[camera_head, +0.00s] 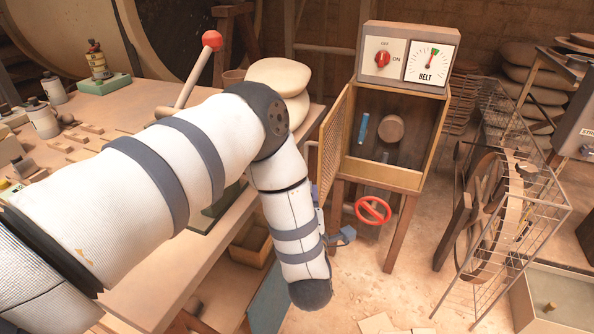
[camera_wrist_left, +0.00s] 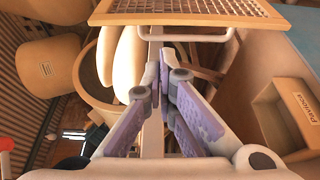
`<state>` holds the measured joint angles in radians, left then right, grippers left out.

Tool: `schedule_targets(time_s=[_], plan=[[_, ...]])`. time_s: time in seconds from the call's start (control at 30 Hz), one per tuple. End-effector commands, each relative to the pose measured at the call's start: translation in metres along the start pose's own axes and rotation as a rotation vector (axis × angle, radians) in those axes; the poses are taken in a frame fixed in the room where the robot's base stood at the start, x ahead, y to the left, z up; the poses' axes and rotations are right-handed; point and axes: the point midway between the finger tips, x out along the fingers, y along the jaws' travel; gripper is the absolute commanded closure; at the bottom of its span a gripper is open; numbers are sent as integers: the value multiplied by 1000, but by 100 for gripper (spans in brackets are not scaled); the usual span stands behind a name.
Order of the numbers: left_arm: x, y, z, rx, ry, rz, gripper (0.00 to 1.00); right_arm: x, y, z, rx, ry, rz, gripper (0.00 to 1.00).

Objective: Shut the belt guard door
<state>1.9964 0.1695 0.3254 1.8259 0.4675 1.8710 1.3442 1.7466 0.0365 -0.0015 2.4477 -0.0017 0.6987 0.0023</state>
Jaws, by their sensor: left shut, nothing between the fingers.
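The belt guard door (camera_head: 333,140) is a wood-framed mesh panel. It stands open at the left side of the wooden guard box (camera_head: 398,125). The box's inside shows a grey round pulley and a blue bar. In the left wrist view the mesh door (camera_wrist_left: 190,11) crosses the top, with a pale bar handle (camera_wrist_left: 205,38) along its near edge. My left gripper (camera_wrist_left: 163,78) is shut and empty, its fingertips pointing toward the handle; I cannot tell whether they touch it. In the head view my left forearm hides most of that gripper. My right gripper is out of view.
A panel with a red ON/OFF knob (camera_head: 382,59) and a BELT gauge (camera_head: 432,62) tops the box. A red handwheel (camera_head: 373,210) sits below. A wire cage (camera_head: 520,220) around a wheel stands right. The workbench (camera_head: 160,300) lies under my left arm.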

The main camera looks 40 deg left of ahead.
Motion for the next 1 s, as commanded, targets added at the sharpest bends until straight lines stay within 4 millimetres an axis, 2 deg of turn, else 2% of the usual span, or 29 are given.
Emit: schedule_targets(time_s=[0.03, 0.3, 0.5, 0.63, 1.0], plan=[[6, -6, -1, 5, 1, -5, 100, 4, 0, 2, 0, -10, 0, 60], [61, -8, -1, 8, 0, -7, 100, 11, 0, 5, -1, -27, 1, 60], [86, -8, 0, 8, -2, -9, 100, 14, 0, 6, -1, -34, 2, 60], [92, -8, 0, 8, -3, -9, 100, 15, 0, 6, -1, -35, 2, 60], [92, -8, 2, 8, -2, -9, 100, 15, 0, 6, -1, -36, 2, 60]])
